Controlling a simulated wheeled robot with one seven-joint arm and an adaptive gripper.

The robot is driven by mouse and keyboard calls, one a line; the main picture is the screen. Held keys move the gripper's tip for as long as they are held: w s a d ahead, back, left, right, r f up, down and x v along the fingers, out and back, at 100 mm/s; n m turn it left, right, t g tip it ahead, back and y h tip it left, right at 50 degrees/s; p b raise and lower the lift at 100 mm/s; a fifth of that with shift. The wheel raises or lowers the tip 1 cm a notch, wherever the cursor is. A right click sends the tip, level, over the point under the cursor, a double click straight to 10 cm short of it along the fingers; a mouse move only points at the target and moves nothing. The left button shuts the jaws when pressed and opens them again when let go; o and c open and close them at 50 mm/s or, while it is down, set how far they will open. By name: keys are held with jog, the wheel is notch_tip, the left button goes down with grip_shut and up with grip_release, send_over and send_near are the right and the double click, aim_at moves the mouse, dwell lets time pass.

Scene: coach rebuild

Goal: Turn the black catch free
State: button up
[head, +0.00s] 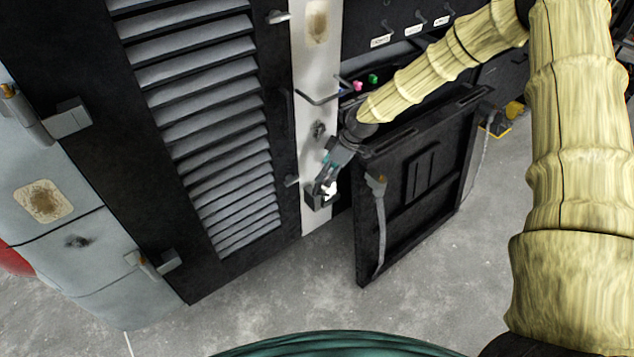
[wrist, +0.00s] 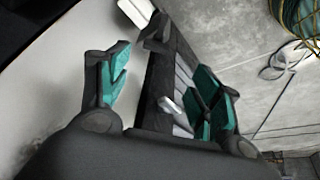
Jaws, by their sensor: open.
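A black louvred panel (head: 208,110) is closed on the coach side, with small dark catches along its edges. One catch (head: 292,181) is at its lower right edge, and another (head: 278,17) is near its top right. My gripper (head: 325,184) is low in front of the pale pillar, just right of the lower catch. In the wrist view my gripper (wrist: 158,82) is open, with teal-padded fingers apart. I cannot tell whether anything touches a finger.
A black compartment door (head: 415,190) stands open right of my gripper, with a grey strap (head: 380,225) on it. The pale pillar (head: 316,110) carries a bent dark bar (head: 317,98). Grey concrete floor (head: 270,290) is clear in front.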

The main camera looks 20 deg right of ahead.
aim_at(315, 187)
jog(key=shift+w+d+p+x, duration=0.15)
jog(key=shift+p+x, duration=0.3)
jog(key=shift+x, duration=1.25)
jog(key=shift+w+p+x, duration=0.1)
jog(key=shift+p+x, duration=0.4)
jog(key=shift+x, duration=1.2)
jog(key=shift+w+d+p+x, duration=0.15)
jog(key=shift+p+x, duration=0.3)
jog(key=shift+x, duration=1.25)
jog(key=c, duration=1)
